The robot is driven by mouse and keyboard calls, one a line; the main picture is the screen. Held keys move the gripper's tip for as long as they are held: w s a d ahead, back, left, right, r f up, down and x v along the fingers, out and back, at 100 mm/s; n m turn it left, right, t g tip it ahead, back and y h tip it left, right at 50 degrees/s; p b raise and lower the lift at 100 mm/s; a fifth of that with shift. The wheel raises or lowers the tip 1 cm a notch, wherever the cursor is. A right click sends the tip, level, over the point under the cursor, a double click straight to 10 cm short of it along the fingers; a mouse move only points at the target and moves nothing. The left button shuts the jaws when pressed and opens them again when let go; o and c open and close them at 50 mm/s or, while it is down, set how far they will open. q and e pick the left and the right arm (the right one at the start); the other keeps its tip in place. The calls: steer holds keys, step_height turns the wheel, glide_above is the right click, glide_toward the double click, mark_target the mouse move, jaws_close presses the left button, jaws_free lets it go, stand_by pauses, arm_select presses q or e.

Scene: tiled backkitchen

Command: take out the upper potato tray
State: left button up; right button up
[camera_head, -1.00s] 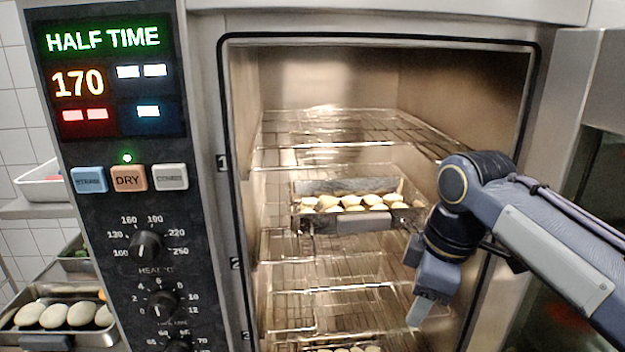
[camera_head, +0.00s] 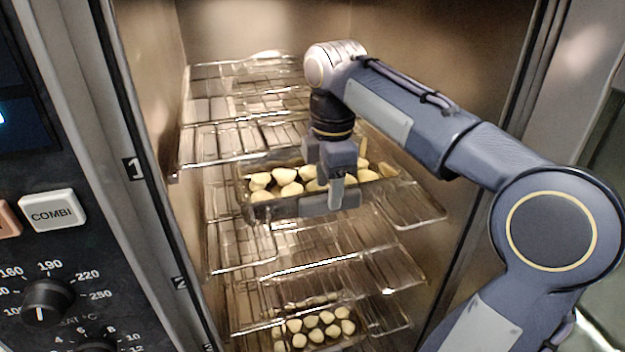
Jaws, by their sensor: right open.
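The upper potato tray (camera_head: 264,211) is a metal tray of pale potatoes on a wire rack inside the oven, near the middle of the head view. A grey handle (camera_head: 314,205) sits on its front wall. My right gripper (camera_head: 338,193) points down at the front of this tray, its open fingers at the handle and in front of some potatoes. I cannot tell whether the fingers touch the handle. A lower potato tray (camera_head: 318,345) shows further down in the oven. My left gripper is out of view.
Wire racks (camera_head: 243,137) fill the oven at several levels, above and below the upper tray. The oven's side walls and door frame border the opening. A control panel (camera_head: 45,265) with knobs and buttons stands at the left.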

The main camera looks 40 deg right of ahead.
steer(key=shift+f, duration=1.25)
jaws_close()
steer(key=shift+r, duration=0.1)
